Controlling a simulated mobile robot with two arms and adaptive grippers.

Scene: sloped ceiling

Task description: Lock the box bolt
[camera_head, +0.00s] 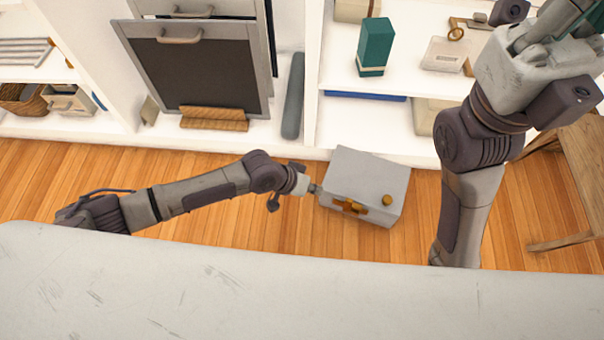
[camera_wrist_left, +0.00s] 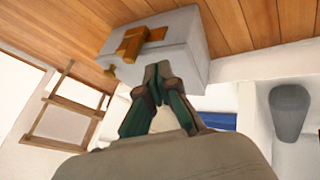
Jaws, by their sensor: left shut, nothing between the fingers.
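The grey box (camera_head: 366,178) sits at the foot of the white shelving, in the middle of the head view. A brass bolt (camera_head: 350,206) is on its front side, and a round brass knob (camera_head: 387,200) is near its right corner. In the left wrist view the box (camera_wrist_left: 190,45) and the brass bolt (camera_wrist_left: 130,45) lie just beyond the fingertips. My left gripper (camera_head: 313,188) is at the box's left side, its fingers together and empty; the fingers also show in the left wrist view (camera_wrist_left: 158,75). Whether they touch the box is unclear. My right gripper (camera_head: 562,25) is raised at the upper right, partly cut off.
White shelves hold a teal box (camera_head: 375,46) and other items. A dark-fronted cabinet (camera_head: 195,70) and a grey roll (camera_head: 293,97) stand at left of centre. A wooden stool (camera_head: 565,190) is at right.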

